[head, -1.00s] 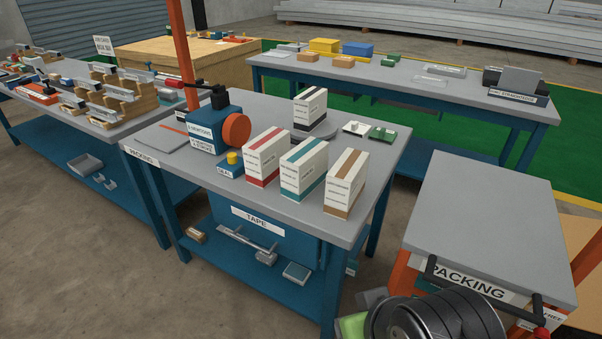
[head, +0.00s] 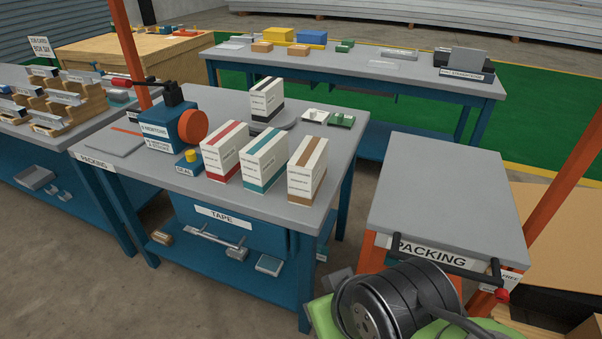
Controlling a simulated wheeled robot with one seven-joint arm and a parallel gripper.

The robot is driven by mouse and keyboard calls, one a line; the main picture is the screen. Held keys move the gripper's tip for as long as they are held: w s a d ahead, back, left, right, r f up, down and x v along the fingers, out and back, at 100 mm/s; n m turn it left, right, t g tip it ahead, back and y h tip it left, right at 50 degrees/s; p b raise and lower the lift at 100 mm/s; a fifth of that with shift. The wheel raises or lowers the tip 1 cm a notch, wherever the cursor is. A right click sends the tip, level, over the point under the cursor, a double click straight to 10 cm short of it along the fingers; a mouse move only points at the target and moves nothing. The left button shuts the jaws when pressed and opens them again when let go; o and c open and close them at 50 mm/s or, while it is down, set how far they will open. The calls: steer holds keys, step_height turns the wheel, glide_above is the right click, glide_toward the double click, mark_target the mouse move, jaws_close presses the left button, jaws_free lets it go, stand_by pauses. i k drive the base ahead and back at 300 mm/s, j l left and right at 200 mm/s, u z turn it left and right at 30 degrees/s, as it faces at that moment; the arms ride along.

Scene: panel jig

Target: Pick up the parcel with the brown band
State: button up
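The parcel with the brown band (head: 307,170) stands upright near the front right of the packing table (head: 180,186). It is a white box with printed text and a brown stripe. To its left stand a similar parcel with a teal band (head: 264,160) and one with a red band (head: 224,151). A parcel with a black band (head: 267,99) stands behind them on a grey round plate. A dark part of my arm and green parts show at the bottom right. My gripper itself is not in view.
A blue tape machine (head: 174,125) with an orange disc stands left of the parcels. A grey-topped packing cart (head: 446,190) with a bare top stands right of the table, across a gap. An orange post (head: 130,55) rises at the table's left.

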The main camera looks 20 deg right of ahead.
mark_target(307, 168)
steer(key=u, duration=0.45)
steer(key=i+l+u, duration=0.1)
steer(key=u, duration=0.35)
steer(key=l+u, duration=0.2)
steer(key=u, duration=0.25)
steer(key=i+l+u, duration=0.1)
steer(key=u, duration=0.4)
steer(key=l+u, duration=0.15)
steer(key=u, duration=0.3)
